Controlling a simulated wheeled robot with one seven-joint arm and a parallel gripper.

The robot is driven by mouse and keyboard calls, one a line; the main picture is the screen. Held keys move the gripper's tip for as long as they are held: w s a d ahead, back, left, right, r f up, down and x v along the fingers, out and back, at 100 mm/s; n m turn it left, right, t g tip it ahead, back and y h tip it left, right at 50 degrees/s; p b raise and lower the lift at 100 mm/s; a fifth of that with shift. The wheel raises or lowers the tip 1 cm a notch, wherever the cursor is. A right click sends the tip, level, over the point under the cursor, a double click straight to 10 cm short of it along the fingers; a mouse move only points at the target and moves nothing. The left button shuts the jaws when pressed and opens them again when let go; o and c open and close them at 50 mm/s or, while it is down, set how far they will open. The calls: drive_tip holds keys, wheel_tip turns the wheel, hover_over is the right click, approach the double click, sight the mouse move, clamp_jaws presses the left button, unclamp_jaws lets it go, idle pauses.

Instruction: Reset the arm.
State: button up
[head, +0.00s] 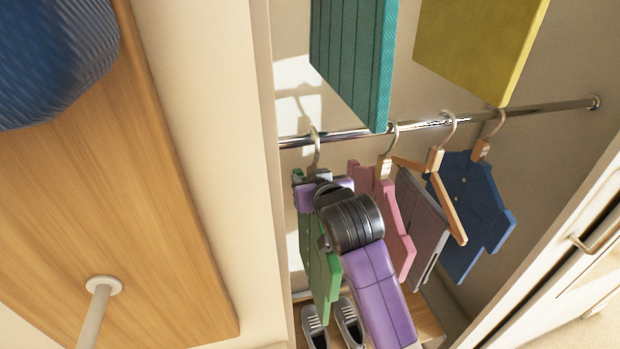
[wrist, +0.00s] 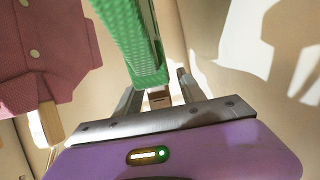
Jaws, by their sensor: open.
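My gripper (wrist: 159,88) is open in the wrist view. The green garment (wrist: 130,40) lies just beyond and partly between its two fingers, with a small wooden piece, probably of its hanger (wrist: 159,98), showing between them. I cannot tell whether the fingers touch it. In the head view my purple arm reaches into the closet. My gripper (head: 314,188) is beside the top of the green garment (head: 316,255), below the rail. My wrist hides part of the garment, and the fingertips are hard to make out there.
Teal (head: 352,60) and yellow (head: 480,45) boxes are above. Shoes (head: 347,318) are below. A closet wall edge (head: 262,120) stands close left.

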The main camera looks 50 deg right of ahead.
drive_tip(key=b+v, duration=0.1)
drive_tip(key=v, duration=0.6)
drive_tip(key=shift+s+a+r, duration=0.15)
drive_tip(key=shift+s+a, duration=0.05)
drive_tip(key=shift+s, duration=0.05)
